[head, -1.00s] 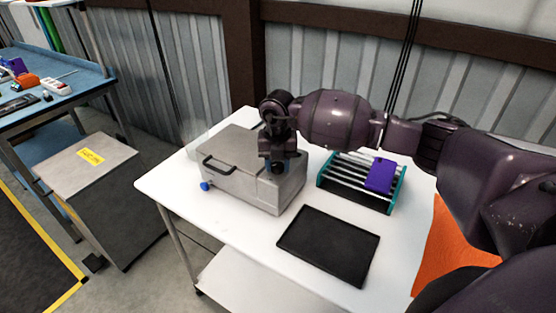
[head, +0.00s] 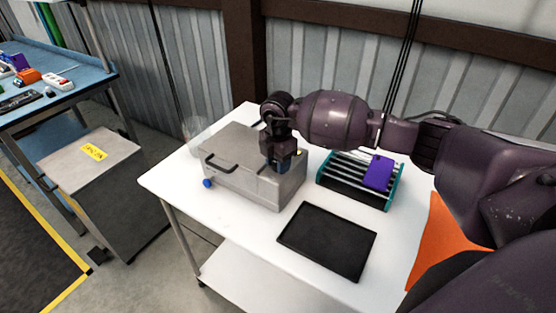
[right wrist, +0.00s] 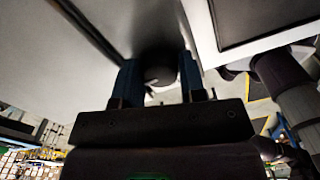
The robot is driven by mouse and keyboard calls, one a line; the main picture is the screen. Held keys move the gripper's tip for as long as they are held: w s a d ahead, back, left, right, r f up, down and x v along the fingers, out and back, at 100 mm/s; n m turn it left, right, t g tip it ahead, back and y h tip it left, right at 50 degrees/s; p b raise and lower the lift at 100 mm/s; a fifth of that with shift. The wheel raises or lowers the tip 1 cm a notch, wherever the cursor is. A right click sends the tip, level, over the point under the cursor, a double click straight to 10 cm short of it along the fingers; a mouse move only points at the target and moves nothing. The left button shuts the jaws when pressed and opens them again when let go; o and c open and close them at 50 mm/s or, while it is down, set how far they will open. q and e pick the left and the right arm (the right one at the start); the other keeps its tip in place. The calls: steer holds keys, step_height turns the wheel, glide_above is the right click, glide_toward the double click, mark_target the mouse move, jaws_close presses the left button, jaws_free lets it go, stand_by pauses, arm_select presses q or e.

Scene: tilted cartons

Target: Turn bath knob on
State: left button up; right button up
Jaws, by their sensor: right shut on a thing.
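The bath is a grey metal box (head: 238,185) with a closed lid and a black handle, on the white table. My right gripper (head: 284,171) is at the bath's front right face, pointing down. In the head view this knob is hidden by the gripper. A small blue knob (head: 208,183) sits low at the bath's left end, apart from the gripper. My left gripper is out of view.
A black tray (head: 328,240) lies on the white table (head: 240,236) in front of the bath. A teal-edged rack (head: 345,176) with a purple item (head: 379,172) stands to the right. An orange sheet (head: 442,245) lies at the far right. A grey cabinet (head: 95,185) stands left.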

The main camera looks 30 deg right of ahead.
steer(key=shift+m, duration=0.5)
steer(key=o, duration=0.7)
steer(key=shift+o, duration=1.1)
steer(key=shift+s+r, duration=0.1)
steer(key=shift+r, duration=0.05)
